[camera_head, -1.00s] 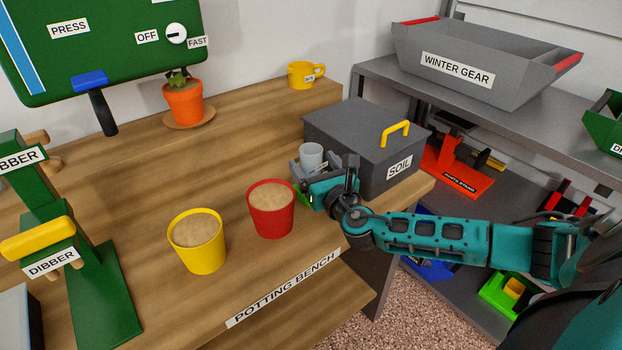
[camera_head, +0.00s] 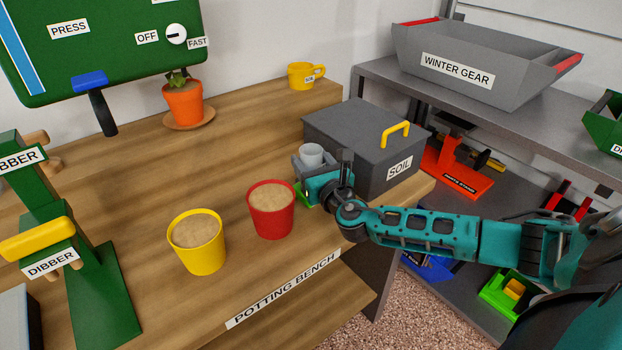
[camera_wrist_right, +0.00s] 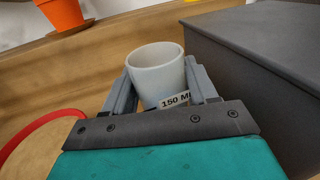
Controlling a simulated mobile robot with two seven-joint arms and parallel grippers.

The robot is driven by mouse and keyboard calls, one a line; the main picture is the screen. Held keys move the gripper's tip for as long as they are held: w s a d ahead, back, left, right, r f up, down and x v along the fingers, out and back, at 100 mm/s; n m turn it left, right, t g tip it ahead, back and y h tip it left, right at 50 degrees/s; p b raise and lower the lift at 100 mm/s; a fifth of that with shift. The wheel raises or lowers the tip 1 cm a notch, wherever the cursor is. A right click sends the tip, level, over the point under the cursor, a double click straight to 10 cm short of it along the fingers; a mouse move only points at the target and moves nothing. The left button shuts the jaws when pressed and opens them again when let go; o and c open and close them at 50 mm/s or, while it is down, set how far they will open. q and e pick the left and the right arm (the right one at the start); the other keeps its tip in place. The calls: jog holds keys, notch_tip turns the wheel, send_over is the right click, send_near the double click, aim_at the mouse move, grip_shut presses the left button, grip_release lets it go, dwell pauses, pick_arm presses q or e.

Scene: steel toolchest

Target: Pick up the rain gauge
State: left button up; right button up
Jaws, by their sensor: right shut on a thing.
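The rain gauge is a small white-grey cup (camera_wrist_right: 157,72) with a label that reads "150 M", the rest cut off, in the right wrist view. It also shows in the head view (camera_head: 311,154), in front of the soil box's left side. My right gripper (camera_wrist_right: 160,88) is shut on it, with one grey finger on each side of the cup. The cup looks upright and open at the top. Its lower part is hidden behind the gripper, so I cannot tell whether it touches the bench. My left gripper is not in view.
The grey soil box (camera_head: 350,134) stands close on the right of the gripper. A red pot (camera_head: 271,222) and a yellow pot (camera_head: 198,256) stand in front and to the left. A green piece (camera_head: 303,195) lies under the gripper. The bench middle is clear toward the back.

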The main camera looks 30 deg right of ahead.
jog(key=shift+c, duration=0.6)
jog(key=shift+r, duration=0.1)
